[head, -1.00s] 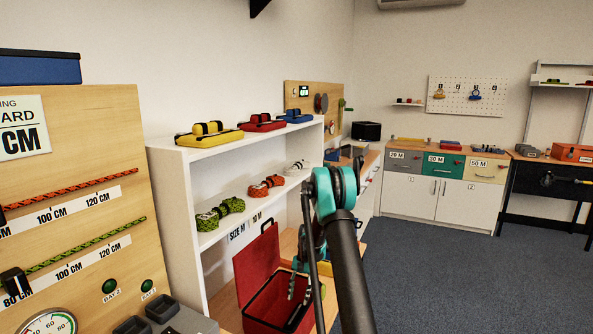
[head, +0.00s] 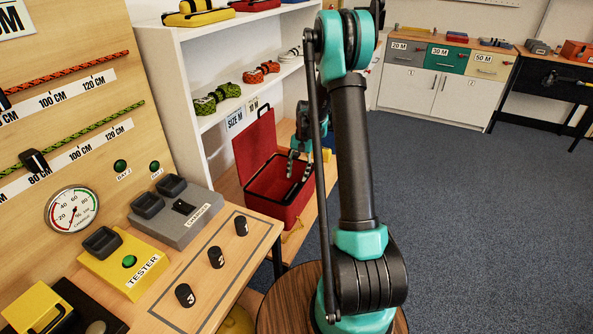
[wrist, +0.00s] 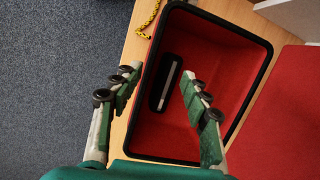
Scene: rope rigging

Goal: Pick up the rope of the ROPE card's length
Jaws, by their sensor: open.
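My gripper (head: 299,163) is open and empty, over the open red box (head: 250,203). The wrist view shows its fingers (wrist: 160,76) spread above the box's red inside (wrist: 219,62). A dark slot-shaped item with a pale strip (wrist: 171,84) lies on the box floor. A green rope coil (head: 217,98), an orange-red coil (head: 262,72) and a white coil (head: 290,53) sit on the white shelf. A yellow rope end (wrist: 150,18) lies beside the box. An orange rope (head: 70,72) and a green rope (head: 82,134) run across the wooden board. A card (head: 14,20) is cut off, showing only "M".
Labelled drawers (head: 447,57) stand at the back. Grey carpet (head: 450,220) is open at right.

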